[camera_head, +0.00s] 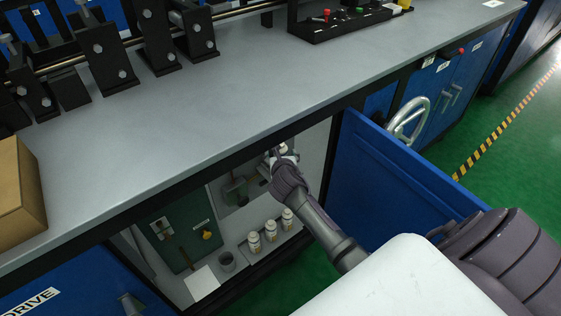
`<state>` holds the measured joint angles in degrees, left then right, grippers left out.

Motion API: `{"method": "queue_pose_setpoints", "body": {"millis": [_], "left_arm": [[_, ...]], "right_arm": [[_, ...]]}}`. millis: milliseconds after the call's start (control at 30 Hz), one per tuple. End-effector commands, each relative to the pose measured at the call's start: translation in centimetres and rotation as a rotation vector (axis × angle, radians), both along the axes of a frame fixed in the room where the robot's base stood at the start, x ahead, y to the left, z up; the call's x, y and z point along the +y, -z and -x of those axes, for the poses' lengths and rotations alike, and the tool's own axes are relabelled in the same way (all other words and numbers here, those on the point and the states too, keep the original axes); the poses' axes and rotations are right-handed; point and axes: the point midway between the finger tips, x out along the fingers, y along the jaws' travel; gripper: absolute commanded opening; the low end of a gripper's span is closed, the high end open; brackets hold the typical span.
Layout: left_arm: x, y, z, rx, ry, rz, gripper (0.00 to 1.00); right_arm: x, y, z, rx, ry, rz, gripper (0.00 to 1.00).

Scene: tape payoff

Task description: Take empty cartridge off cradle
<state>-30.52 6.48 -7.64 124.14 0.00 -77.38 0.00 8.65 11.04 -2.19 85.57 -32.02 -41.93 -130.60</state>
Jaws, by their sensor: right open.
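My right arm reaches into an open cabinet under the grey bench. My right gripper (275,160) is at the upper part of the opening, small and partly hidden by its own wrist; it is open. Just left of and below it is a grey-green fixture (237,188) on the cabinet's back, which may be the cradle. A small pale part shows at the fingers. I cannot tell whether it is the empty cartridge or part of the gripper, or whether they touch. My left gripper is not in view.
Several small white bottles (271,232) stand on the cabinet floor beside a grey cup (227,262) and a white sheet (200,284). A green tool panel (180,238) is at the left. The open blue door (390,180) is right of my arm. The bench edge overhangs.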

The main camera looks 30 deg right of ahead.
Motion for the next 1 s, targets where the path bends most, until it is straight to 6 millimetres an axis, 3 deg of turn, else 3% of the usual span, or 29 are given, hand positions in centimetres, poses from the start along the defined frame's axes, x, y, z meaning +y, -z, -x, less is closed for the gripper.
{"method": "queue_pose_setpoints", "body": {"millis": [267,700,1000], "left_arm": [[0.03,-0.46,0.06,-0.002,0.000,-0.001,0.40],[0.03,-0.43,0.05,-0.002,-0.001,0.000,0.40],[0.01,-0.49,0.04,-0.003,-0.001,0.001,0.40]], "right_arm": [[-0.10,0.09,-0.25,-0.001,0.000,-0.001,0.74],[-0.08,0.10,-0.23,0.000,-0.001,0.000,0.04],[-0.09,-0.05,-0.23,-0.001,-0.001,0.000,0.01]]}}
